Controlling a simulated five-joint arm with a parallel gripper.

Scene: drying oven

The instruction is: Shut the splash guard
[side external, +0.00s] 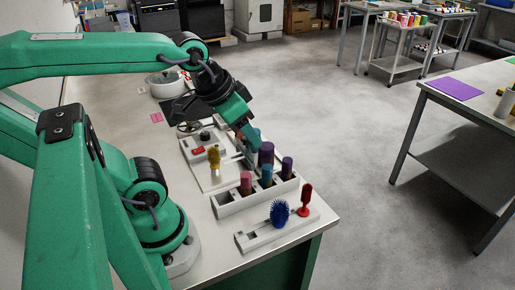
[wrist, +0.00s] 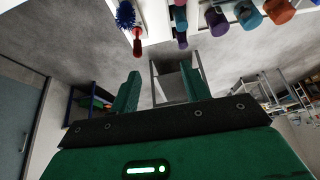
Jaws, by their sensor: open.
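I cannot clearly pick out the splash guard in either view; part of the bench unit is hidden behind my gripper. In the side external view my gripper (side external: 246,138) points down and to the right, its tip close to the coloured cylinders of a grey rack (side external: 232,206); whether it touches anything there I cannot tell. A light base plate (side external: 211,181) with a red switch (side external: 198,150) lies just left of the gripper. In the wrist view my gripper (wrist: 161,90) has its two green fingers wide apart with nothing between them.
A purple cylinder (side external: 266,154) stands by the rack. A holder (side external: 262,238) with a blue brush (side external: 279,213) and red tool (side external: 305,199) lies near the bench's front edge. A white round vessel (side external: 165,84) is farther back.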

